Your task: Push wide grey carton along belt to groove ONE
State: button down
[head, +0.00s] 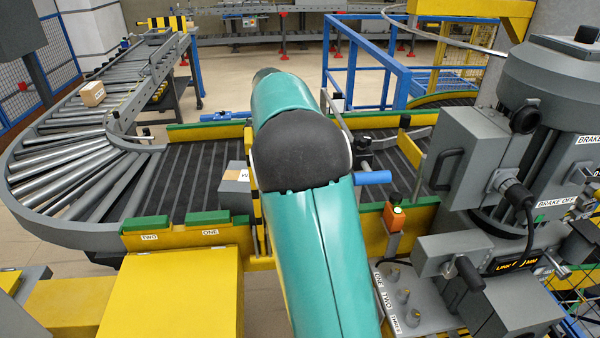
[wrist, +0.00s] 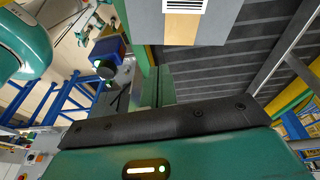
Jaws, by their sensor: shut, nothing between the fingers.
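The wide grey carton (head: 235,189) lies on the dark slatted belt (head: 193,180), just left of my arm, which hides its right part. In the wrist view the carton (wrist: 215,22) fills the top middle, with a tan tape strip and a printed label. Groove ONE's label (head: 210,232) is on the yellow near rim, below and left of the carton; label TWO (head: 149,237) is further left. My gripper (wrist: 157,72) is shut and empty, just short of the carton's lower edge in the wrist view. I cannot tell whether it touches. My arm hides it in the head view.
A curved roller conveyor (head: 70,165) continues left from the belt, with a small brown carton (head: 93,93) on it. Green blocks (head: 208,217) cap the near rim. An orange button box (head: 396,218) and grey machine (head: 550,110) stand at right. The belt left of the carton is clear.

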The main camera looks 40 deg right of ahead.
jog(key=d+r+t+y, duration=0.1)
jog(key=d+y, duration=0.1)
jog(key=d, duration=0.5)
jog(key=a+f, duration=0.3)
jog(key=f, duration=0.6)
jog(key=shift+w+n+t, duration=0.3)
jog(key=shift+w+t, duration=0.1)
jog(key=shift+a, duration=0.1)
jog(key=w+a, duration=0.1)
jog(key=a, duration=0.2)
jog(key=w+a, duration=0.2)
jog(key=a, duration=0.2)
jog(key=w+a, duration=0.1)
jog(key=a, duration=0.3)
jog(key=shift+w, duration=0.25)
jog(key=shift+d, duration=0.1)
